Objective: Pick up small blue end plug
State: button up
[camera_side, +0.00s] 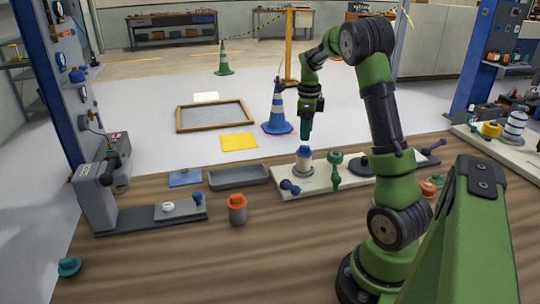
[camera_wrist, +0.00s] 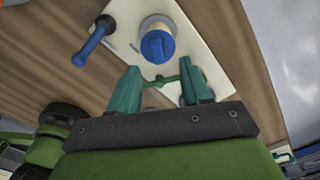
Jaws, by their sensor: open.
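A blue plug (camera_side: 304,151) sits upright on a pale cylinder (camera_side: 303,167) on the cream board (camera_side: 318,184). The wrist view shows this plug (camera_wrist: 157,46) from above, just beyond my fingertips. A smaller dark-blue knobbed piece (camera_side: 290,187) lies at the board's front left; a blue piece with a rounded end (camera_wrist: 93,40) lies left of the cylinder in the wrist view. I cannot tell for certain which blue piece is the end plug. My gripper (camera_side: 306,138) points down above the board near the cylinder. Its green fingers (camera_wrist: 160,68) are apart and hold nothing.
A green stand-like piece (camera_side: 336,170) stands right of the cylinder. A grey tray (camera_side: 239,178) and an orange-topped grey cylinder (camera_side: 237,209) are to the left. A grey fixture (camera_side: 97,196) stands farther left. The wooden table front is mostly clear.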

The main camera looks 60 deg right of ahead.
aim_at(305, 146)
notch_tip(305, 146, down, 5)
jog(key=shift+w+a+f, duration=0.1)
jog(key=shift+a+f, duration=0.05)
grip_shut()
dwell(0.4)
